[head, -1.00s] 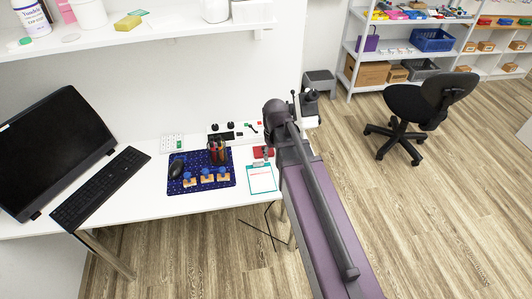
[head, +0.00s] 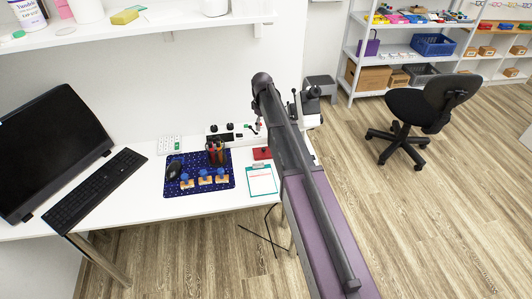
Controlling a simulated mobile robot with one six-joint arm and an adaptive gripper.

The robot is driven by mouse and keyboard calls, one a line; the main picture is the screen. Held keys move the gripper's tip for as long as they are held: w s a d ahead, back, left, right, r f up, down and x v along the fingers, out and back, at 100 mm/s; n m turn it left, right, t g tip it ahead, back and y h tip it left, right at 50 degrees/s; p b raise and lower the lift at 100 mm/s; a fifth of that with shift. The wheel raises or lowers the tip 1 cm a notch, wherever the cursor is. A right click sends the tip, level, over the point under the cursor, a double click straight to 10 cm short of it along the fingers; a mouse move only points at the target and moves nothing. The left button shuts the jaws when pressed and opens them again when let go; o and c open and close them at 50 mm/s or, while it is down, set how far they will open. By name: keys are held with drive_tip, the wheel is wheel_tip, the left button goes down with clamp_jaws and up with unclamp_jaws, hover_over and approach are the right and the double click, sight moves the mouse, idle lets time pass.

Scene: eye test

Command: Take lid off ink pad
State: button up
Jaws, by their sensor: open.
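A small red box (head: 262,153), which looks like the ink pad, lies on the white desk behind a clipboard. It appears closed, but it is too small to make out a separate lid. My dark arm rises just to the right of it and passes close beside it in the picture.
A teal-edged clipboard (head: 261,181) lies in front of the red box. A blue dotted mat (head: 200,163) holds stamps, a pen cup (head: 216,152) and a mouse (head: 172,171). A shelf (head: 150,28) hangs above.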

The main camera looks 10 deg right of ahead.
drive_tip(key=shift+f, duration=0.2)
drive_tip(key=b, duration=0.8)
hover_over(264, 149)
drive_tip(key=f, duration=0.8)
drive_tip(key=shift+w+a, duration=0.2)
drive_tip(key=shift+w, duration=0.1)
drive_tip(key=shift+f+b, duration=0.15)
drive_tip(key=shift+b, duration=0.2)
drive_tip(key=shift+s+d+f+b, duration=0.15)
drive_tip(key=shift+f+b, duration=2.45)
clamp_jaws()
